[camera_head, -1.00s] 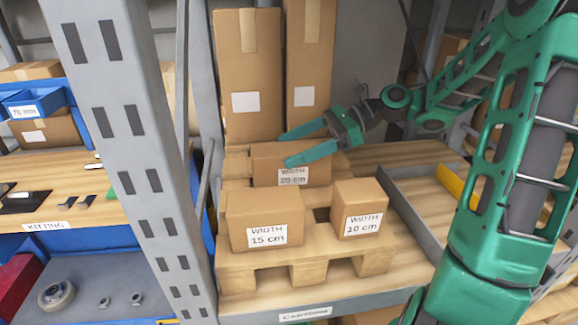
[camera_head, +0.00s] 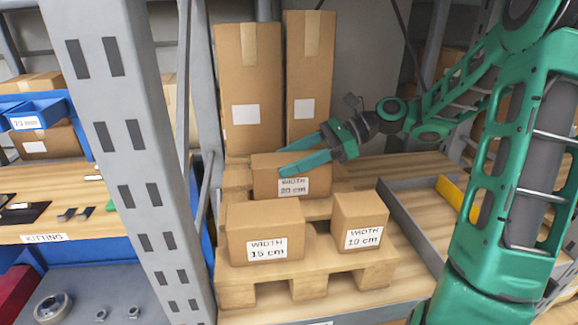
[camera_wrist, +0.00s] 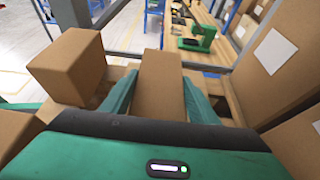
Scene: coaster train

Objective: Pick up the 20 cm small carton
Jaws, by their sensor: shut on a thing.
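The 20 cm small carton (camera_head: 262,178) is a brown box with a white "WIDTH 20 cm" label, at the back of the wooden pallet (camera_head: 318,284) in the head view. My gripper (camera_head: 284,158) reaches in from the right with its green fingers on either side of the carton. In the wrist view the carton (camera_wrist: 160,85) lies between the two fingers (camera_wrist: 158,95), which are shut on it. The near finger covers part of its front face and label. I cannot tell whether its underside is clear of the pallet.
The 15 cm carton (camera_head: 262,225) and 10 cm carton (camera_head: 359,213) stand in front on the pallet. Two tall cartons (camera_head: 247,85) (camera_head: 309,70) stand close behind. A grey rack post (camera_head: 125,130) is at the left.

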